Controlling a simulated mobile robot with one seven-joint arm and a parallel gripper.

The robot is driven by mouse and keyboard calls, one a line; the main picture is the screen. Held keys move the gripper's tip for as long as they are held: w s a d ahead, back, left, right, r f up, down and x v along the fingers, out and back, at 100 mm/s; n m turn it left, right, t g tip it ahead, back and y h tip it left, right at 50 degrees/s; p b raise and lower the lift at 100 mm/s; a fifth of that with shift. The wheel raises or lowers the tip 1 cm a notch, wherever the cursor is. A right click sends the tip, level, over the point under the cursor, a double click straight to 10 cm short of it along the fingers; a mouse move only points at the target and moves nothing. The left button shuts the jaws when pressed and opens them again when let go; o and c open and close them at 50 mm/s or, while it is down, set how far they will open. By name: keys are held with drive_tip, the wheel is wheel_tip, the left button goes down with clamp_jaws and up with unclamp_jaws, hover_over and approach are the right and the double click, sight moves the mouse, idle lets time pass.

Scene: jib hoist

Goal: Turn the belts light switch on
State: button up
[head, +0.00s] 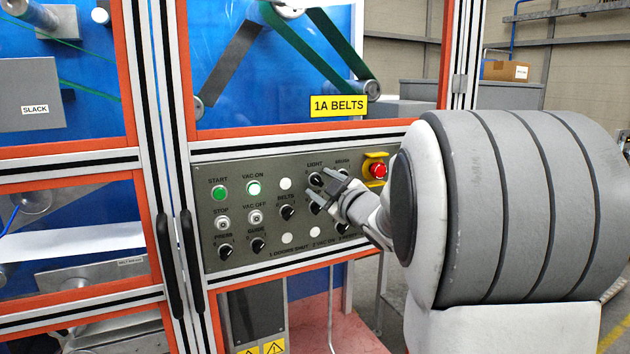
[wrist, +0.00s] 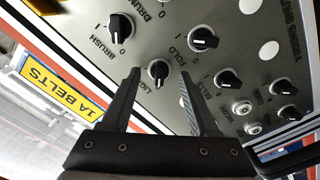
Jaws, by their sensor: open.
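The light switch (head: 315,179) is a round black rotary knob under the LIGHT label on the grey control panel (head: 240,238), below the yellow 1A BELTS sign. In the wrist view the light knob (wrist: 158,72) appears between the tips of my two fingers, with its label partly hidden by a finger. My gripper (head: 322,193) is open and empty, in front of the panel just by this knob. In the wrist view my gripper (wrist: 160,76) has one finger on each side of the knob; contact is not clear. I cannot tell which mark the knob points to.
Nearby are the brush knob (wrist: 120,27), the fold knob (wrist: 204,40) and the belts knob (head: 287,212). A red emergency button (head: 377,170) on a yellow plate is to the right. Green start (head: 219,192) and other buttons are on the left. My arm hides the panel's right end.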

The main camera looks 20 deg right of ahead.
drive_tip(key=shift+w, duration=0.4)
drive_tip(key=shift+c, duration=0.3)
clamp_jaws()
